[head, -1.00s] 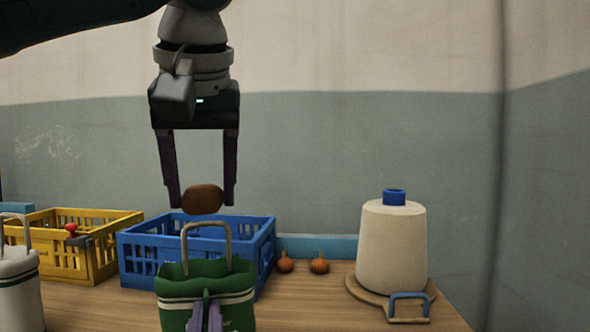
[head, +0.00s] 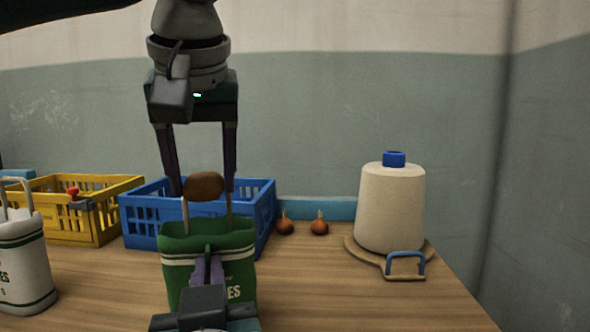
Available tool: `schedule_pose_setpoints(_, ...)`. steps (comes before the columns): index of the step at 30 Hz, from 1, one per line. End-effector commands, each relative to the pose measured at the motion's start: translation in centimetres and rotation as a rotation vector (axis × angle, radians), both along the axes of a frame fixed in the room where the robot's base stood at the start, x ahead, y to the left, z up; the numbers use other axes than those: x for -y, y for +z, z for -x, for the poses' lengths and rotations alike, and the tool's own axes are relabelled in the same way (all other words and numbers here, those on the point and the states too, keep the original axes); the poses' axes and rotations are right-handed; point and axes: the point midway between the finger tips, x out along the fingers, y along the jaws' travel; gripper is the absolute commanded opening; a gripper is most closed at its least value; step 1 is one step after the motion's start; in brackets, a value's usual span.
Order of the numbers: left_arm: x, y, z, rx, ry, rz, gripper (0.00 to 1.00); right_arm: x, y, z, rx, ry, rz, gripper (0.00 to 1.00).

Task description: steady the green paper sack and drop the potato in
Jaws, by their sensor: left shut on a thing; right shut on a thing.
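The green paper sack (head: 239,262) with white stripes stands upright on the table at the lower middle of the head view, its mouth upward. My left gripper (head: 204,188) points down and is shut on the brown potato (head: 205,184), just above the mouth of the sack. The sack's handle is largely hidden behind the potato. My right gripper (head: 208,262) comes from below and is shut on the front of the sack near its rim. The inside of the sack cannot be seen.
A blue crate (head: 142,233) stands close behind the sack, with a yellow crate (head: 118,183) to its left. A white sack (head: 22,262) is at the left edge. Two onions (head: 319,224) and a large thread cone (head: 390,208) stand to the right. The front right table is clear.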

Motion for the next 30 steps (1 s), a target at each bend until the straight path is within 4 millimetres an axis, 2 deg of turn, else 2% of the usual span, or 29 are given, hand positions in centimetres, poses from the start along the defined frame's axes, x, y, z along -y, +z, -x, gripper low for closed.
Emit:
schedule_pose_setpoints(17,0.0,-0.2,0.0,0.000,0.000,0.000,0.22,0.0,0.0,0.0,0.000,0.000,0.000,0.00)
schedule_pose_setpoints(30,0.0,-2.4,0.0,-0.003,-0.001,-0.004,0.22,0.0,0.0,0.0,0.000,0.000,0.000,0.00)
